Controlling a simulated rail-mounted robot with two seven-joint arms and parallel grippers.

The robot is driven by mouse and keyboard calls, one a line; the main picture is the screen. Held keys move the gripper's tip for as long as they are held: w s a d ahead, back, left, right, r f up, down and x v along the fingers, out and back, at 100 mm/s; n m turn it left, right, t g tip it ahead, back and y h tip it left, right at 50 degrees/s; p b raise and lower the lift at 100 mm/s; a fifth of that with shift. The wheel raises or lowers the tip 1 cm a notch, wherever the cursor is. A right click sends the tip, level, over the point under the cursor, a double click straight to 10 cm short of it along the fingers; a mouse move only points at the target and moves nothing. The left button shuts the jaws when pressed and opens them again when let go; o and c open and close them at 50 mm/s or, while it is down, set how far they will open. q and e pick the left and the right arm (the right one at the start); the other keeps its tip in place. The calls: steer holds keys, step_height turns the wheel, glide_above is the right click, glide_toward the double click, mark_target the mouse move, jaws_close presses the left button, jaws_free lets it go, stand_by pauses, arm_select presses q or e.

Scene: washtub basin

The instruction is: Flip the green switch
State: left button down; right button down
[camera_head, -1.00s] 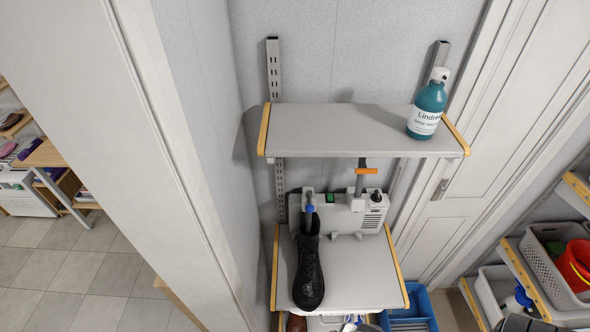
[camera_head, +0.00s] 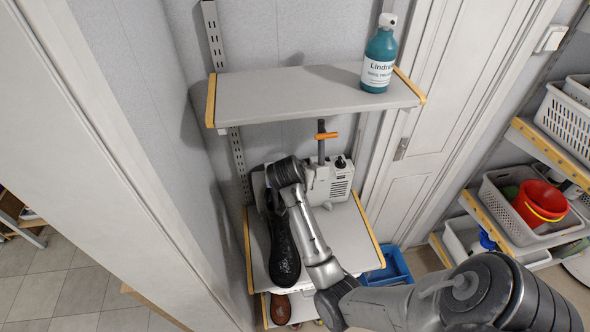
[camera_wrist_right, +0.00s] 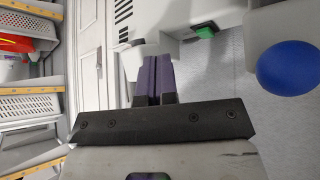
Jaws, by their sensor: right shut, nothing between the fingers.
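The green switch (camera_wrist_right: 204,32) is on a white appliance (camera_wrist_right: 220,16) and shows at the top of the right wrist view. In the head view the appliance (camera_head: 333,183) stands at the back of the lower shelf, and my right arm hides the switch. My right gripper (camera_wrist_right: 153,60) is shut and empty, its purple fingertips together, to the left of the switch in the wrist view and apart from it. In the head view its fingers are hidden behind my wrist. My left gripper is not in view.
A blue ball-shaped part (camera_wrist_right: 288,68) is close on the right in the wrist view. The upper shelf (camera_head: 300,97), with a teal bottle (camera_head: 379,58), overhangs the appliance. An orange-topped post (camera_head: 326,136) rises behind.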

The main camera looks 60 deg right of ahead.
steer(key=w+d+r+m+g+y+b, duration=0.3)
steer(key=w+d+r+m+y+b, duration=0.2)
steer(key=w+m, duration=0.3)
steer(key=shift+w+r+m, duration=0.35)
steer(key=shift+w+m, duration=0.05)
steer(key=shift+m, duration=1.6)
steer(key=p+x, duration=0.2)
steer(key=x, duration=0.6)
steer(key=shift+s+a+f, duration=0.1)
steer(key=shift+s+f, duration=0.05)
steer(key=shift+f, duration=0.2)
steer(key=shift+s+f+y, duration=0.15)
steer(key=shift+f+y, duration=0.15)
steer(key=shift+f, duration=0.35)
